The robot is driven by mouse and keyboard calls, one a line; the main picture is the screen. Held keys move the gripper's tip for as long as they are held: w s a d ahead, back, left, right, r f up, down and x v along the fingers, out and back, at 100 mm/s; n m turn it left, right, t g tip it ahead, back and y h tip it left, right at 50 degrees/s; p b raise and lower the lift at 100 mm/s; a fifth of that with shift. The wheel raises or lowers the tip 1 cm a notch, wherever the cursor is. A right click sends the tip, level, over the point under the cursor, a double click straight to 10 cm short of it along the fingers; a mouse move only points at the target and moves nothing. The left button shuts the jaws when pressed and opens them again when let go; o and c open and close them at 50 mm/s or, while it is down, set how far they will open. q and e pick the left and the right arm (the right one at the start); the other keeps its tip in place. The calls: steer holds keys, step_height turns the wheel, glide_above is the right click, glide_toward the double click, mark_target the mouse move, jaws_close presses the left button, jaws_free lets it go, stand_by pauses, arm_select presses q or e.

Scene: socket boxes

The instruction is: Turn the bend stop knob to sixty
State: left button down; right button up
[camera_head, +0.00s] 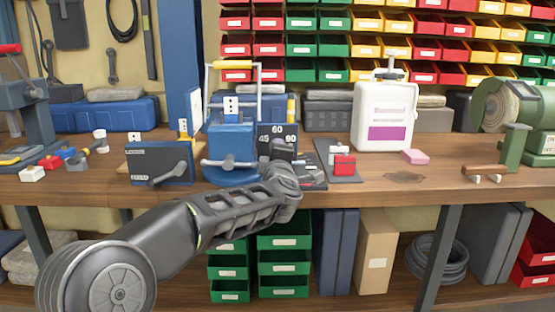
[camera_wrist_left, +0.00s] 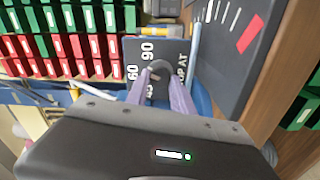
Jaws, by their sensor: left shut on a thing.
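The bend stop plate (camera_head: 264,131) stands at the right of the blue bender (camera_head: 229,148) on the bench, with 45, 60 and 90 in white. In the left wrist view the dark plate (camera_wrist_left: 141,48) shows the numbers turned sideways. My left gripper (camera_head: 283,148) reaches in front of the plate and covers part of it. In the left wrist view its two fingers are shut on the dark, rounded knob (camera_wrist_left: 159,67) on the plate. I cannot tell which number the knob points to. My right gripper is in neither view.
A dark blue box with a lever (camera_head: 160,163) stands left of the bender. A grey plate with a red block (camera_head: 344,165) and a white container (camera_head: 383,115) stand to the right. A green grinder (camera_head: 502,112) is farther right. Red, green and yellow bins (camera_head: 303,46) fill the back.

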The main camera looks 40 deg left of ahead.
arm_select(q)
steer(key=shift+n+b, duration=1.2)
steer(key=shift+n, duration=1)
steer(key=c, duration=1.1)
jaws_free()
steer(key=shift+s+d, duration=0.1)
steer(key=v, duration=0.7)
steer(key=shift+s+d+p, duration=0.15)
steer(key=shift+s+p, duration=0.05)
steer(key=shift+p, duration=0.2)
steer(key=shift+f, duration=0.1)
